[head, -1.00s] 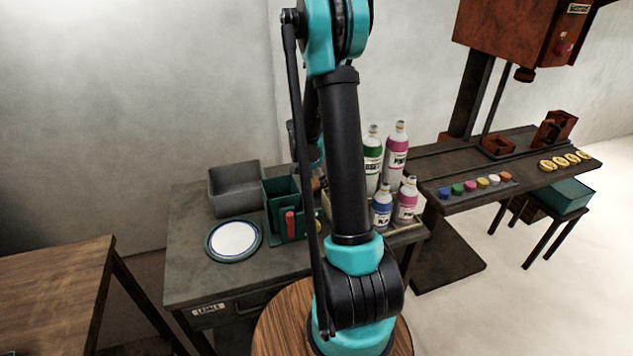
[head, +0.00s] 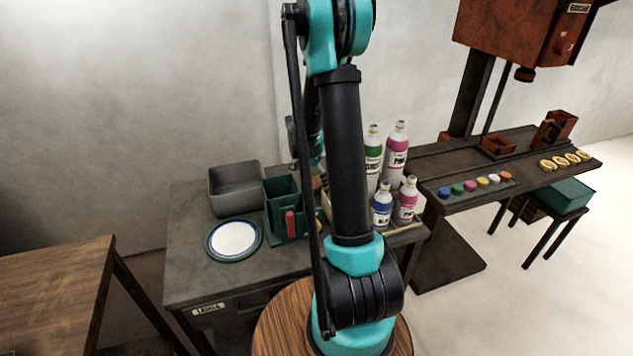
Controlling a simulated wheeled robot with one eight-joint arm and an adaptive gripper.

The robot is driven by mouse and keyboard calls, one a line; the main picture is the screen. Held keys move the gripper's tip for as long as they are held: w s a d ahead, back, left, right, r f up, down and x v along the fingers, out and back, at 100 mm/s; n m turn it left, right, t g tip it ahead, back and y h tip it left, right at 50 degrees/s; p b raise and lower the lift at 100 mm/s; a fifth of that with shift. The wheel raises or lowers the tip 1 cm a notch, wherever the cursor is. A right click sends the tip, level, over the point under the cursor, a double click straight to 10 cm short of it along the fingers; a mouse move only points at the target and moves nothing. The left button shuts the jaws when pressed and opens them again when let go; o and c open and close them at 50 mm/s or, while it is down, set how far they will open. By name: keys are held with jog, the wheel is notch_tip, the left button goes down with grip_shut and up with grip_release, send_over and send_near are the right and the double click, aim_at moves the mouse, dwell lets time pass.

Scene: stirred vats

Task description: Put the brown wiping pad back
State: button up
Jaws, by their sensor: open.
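I cannot make out the brown wiping pad for certain. A small brown patch (head: 317,184) shows between the green holder and my arm, and I cannot tell what it is. A dark green open holder (head: 282,200) with a red item (head: 290,222) at its front stands on the grey bench (head: 190,262). My upper arm link crosses the middle of the head view. Part of my forearm and wrist shows behind it, above the bench. My gripper's fingers are hidden behind the arm.
A grey open bin (head: 236,190) and a white round plate with a dark rim (head: 234,239) stand left of the holder. Several bottles stand in a tray (head: 412,236) at right. A bench with coloured caps (head: 482,184) is farther right. The bench's front left is clear.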

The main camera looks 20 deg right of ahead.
aim_at(310, 186)
jog(key=v, duration=1)
jog(key=shift+r, duration=0.35)
jog(key=shift+s+a, duration=0.1)
jog(key=shift+a, duration=0.05)
